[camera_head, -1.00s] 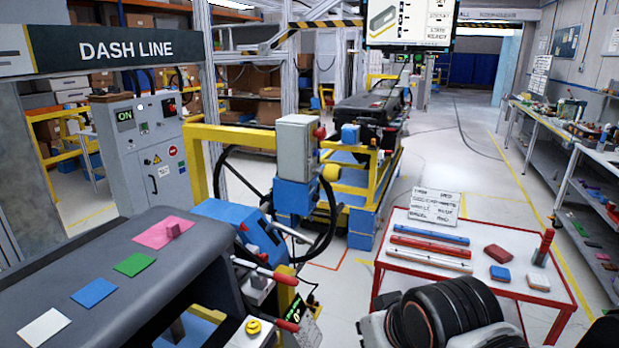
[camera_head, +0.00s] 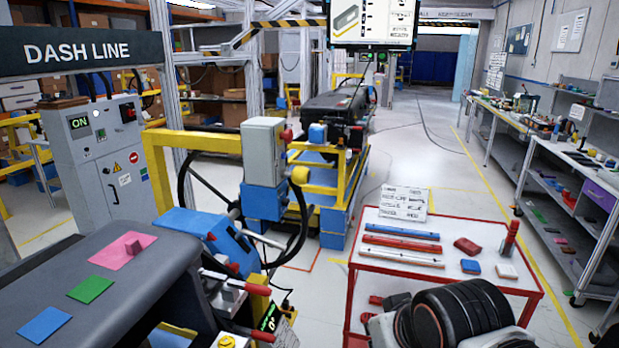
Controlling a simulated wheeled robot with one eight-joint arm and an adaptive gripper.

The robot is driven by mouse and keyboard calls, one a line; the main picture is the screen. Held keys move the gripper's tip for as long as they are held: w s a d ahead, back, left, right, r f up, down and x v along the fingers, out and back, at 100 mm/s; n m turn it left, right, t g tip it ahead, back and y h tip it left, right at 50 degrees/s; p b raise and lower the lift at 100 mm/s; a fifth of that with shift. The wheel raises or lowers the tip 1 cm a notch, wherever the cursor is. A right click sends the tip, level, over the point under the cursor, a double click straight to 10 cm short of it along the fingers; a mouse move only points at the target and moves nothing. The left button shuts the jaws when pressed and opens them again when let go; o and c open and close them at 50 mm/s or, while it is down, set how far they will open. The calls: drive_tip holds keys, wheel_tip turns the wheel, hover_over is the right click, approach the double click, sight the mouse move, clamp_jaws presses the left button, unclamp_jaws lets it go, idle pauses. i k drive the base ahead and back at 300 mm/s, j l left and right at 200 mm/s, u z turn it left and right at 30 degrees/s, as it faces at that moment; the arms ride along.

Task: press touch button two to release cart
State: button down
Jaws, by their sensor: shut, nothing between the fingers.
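A cart (camera_head: 333,218) with a yellow frame and blue base stands mid-aisle and bears a dark dashboard. In front of it, a grey control box (camera_head: 263,150) on a blue mount carries a red knob (camera_head: 287,136) and a yellow knob (camera_head: 300,174). A yellow round button (camera_head: 227,342) shows at the bottom edge, partly cut off. No readable label marks any of these as touch button two. A black and white part of my arm fills the bottom right of centre; my gripper itself is not visible.
A dashboard module (camera_head: 60,292) with coloured cards lies at left. A red-framed table (camera_head: 455,278) with bars and small blocks stands at right, close to my arm. A grey cabinet (camera_head: 100,165) reads ON. The aisle floor (camera_head: 440,150) is clear.

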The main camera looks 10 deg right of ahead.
sight(300, 175)
drive_tip(key=i+j+z, duration=0.2)
drive_tip(key=z, duration=0.25)
drive_tip(key=i+j+z, duration=0.3)
drive_tip(key=z, duration=0.15)
